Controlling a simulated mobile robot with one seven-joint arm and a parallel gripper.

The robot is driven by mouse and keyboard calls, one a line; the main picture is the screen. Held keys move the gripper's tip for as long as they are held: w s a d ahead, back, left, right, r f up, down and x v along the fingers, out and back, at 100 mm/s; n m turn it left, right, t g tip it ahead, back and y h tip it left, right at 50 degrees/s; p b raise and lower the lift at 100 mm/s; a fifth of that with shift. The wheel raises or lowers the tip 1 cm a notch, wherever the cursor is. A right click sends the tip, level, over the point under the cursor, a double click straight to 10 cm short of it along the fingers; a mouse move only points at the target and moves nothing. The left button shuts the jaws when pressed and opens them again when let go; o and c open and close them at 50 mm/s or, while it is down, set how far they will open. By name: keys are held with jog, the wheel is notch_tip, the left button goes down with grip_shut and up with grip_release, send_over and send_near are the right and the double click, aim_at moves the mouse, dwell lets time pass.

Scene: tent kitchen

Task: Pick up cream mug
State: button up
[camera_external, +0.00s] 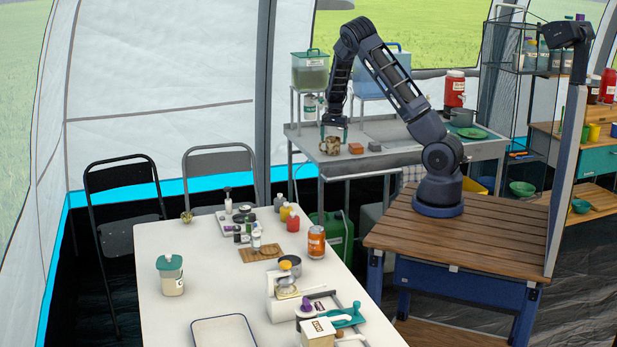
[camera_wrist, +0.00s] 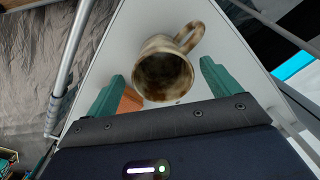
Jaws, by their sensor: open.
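The cream mug (camera_external: 330,146) stands on the grey metal counter near its front left corner. It is cream with brown mottling. In the wrist view the mug (camera_wrist: 163,75) shows its dark open mouth toward the camera, with its handle pointing to the upper right. My gripper (camera_external: 334,121) is just above the mug in the external view. In the wrist view its two green fingers (camera_wrist: 160,82) are wide apart, one on either side of the mug, with a gap to each side. Nothing is held.
An orange block (camera_external: 356,148) lies close to the mug's right; it also shows beside the left finger in the wrist view (camera_wrist: 131,101). Clear containers stand on a rack behind. A green plate (camera_external: 473,133) and a pot (camera_external: 461,117) sit farther right on the counter.

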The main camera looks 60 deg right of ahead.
aim_at(332, 147)
jog(key=f, duration=0.5)
jog(key=shift+w+a, duration=0.2)
jog(key=shift+c, duration=0.4)
jog(key=shift+r, duration=0.1)
jog(key=c, duration=1)
